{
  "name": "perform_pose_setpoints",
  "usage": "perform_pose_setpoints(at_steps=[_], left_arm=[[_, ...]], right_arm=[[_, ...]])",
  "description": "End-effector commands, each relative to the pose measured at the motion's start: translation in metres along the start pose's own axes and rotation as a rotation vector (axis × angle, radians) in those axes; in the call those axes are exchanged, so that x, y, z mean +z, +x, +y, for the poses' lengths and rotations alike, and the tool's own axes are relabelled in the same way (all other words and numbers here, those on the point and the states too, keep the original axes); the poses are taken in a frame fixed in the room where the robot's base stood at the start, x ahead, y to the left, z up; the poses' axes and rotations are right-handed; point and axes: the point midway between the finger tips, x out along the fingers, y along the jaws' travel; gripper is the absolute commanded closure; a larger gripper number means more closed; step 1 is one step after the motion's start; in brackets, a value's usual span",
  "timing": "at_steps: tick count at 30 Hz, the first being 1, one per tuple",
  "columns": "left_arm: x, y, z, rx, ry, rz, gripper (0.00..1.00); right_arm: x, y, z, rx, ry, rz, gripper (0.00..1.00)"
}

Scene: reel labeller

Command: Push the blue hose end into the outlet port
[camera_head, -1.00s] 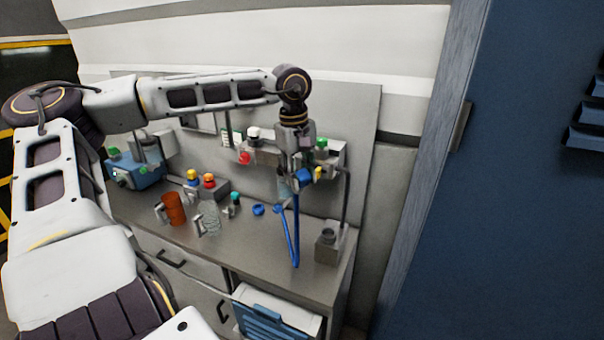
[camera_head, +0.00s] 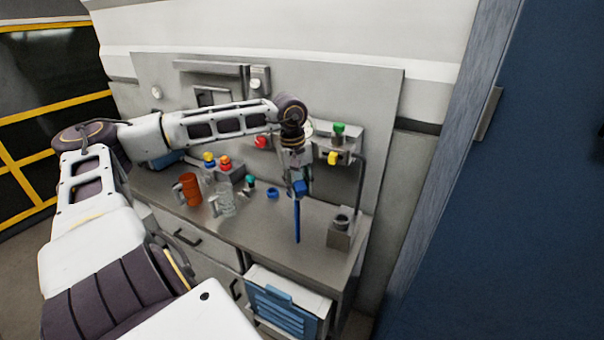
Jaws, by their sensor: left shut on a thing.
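My left gripper (camera_head: 299,188) points down above the right part of the bench, shut on the blue hose (camera_head: 297,222). The hose hangs straight down from the fingers, close to the bench top. The held part is mostly hidden by the fingers. A wall unit (camera_head: 352,147) with green, yellow and red fittings is behind and right of the gripper, partly covered by my arm. A grey block (camera_head: 340,238) with a dark round opening on top stands to the right of the hose, apart from it. I cannot tell which opening is the outlet port. My right gripper is out of view.
A blue ring-shaped piece (camera_head: 272,193) lies left of the hose. A grey pipe (camera_head: 361,182) rises behind the block. The bench front (camera_head: 275,238) is clear.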

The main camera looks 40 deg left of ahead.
Motion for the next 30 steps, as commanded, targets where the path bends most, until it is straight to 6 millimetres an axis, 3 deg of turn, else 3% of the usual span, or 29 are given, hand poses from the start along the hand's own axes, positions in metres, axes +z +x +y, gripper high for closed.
perform_pose_setpoints(at_steps=[14,30], left_arm=[[0.018,0.079,0.005,0.004,0.206,-0.024,0.91],[0.073,0.155,0.036,0.004,0.511,-0.055,0.91]], right_arm=[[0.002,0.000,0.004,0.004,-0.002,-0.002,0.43],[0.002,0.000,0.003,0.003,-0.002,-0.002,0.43]])
